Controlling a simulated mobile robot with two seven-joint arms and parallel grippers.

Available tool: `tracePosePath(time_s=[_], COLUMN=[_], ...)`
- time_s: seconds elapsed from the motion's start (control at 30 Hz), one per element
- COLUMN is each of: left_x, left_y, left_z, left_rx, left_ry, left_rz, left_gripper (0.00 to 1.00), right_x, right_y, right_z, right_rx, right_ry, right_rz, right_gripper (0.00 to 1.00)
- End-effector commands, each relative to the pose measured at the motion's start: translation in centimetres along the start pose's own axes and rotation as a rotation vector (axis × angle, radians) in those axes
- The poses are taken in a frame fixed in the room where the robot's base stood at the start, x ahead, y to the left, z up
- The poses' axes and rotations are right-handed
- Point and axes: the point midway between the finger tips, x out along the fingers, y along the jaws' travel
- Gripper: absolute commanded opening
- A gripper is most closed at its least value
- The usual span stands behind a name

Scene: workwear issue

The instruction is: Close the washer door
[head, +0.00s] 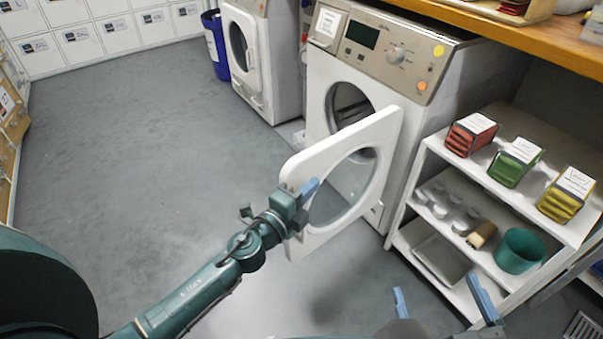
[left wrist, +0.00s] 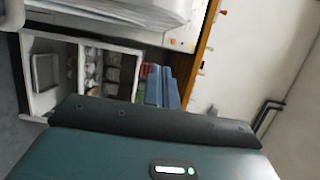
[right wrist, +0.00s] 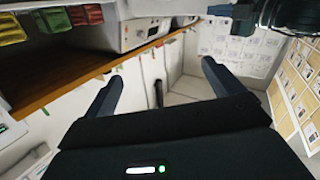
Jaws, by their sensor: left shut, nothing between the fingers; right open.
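The washer (head: 318,85) stands at the upper middle of the head view, with a beige control panel and a dark round opening. Its white door (head: 388,128), a squarish frame around a round window, stands open, swung well out from the front. My left gripper (head: 309,190) is shut and empty at the door's free left edge; its blue fingers overlap the door face in the head view, and I cannot tell if they touch. The fingers also show in the left wrist view (left wrist: 162,86). My right gripper (head: 440,298) is open and empty at the lower right, before the shelf.
A white shelf unit (head: 408,183) right of the washer holds red, green and yellow bundles, white cups and a green pot (head: 520,251). A wooden counter (head: 500,30) runs above. A second machine (head: 282,55) and a blue bin (head: 214,50) stand behind. The grey floor at left is clear.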

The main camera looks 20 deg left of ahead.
Motion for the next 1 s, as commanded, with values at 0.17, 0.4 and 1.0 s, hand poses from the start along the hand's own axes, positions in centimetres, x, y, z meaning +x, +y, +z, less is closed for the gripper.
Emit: tracePosePath(time_s=[0.17,0.4,1.0], left_x=[1.8,2.2,2.2], left_y=[0.2,0.1,0.2], left_z=[1.9,3.8,5.0], left_rx=[0.004,0.0,0.003], left_ry=[-0.001,0.0,0.03], left_rz=[0.001,0.001,0.0], left_gripper=[0.0,0.0,0.0], right_x=[0.0,0.0,0.1], right_y=[-0.1,-0.1,-0.4], right_z=[0.2,-0.1,0.2], right_rx=[-0.004,-0.011,-0.026], right_ry=[0.013,0.043,0.076], right_rz=[0.001,0.0,-0.004], right_gripper=[0.93,0.93,0.93])
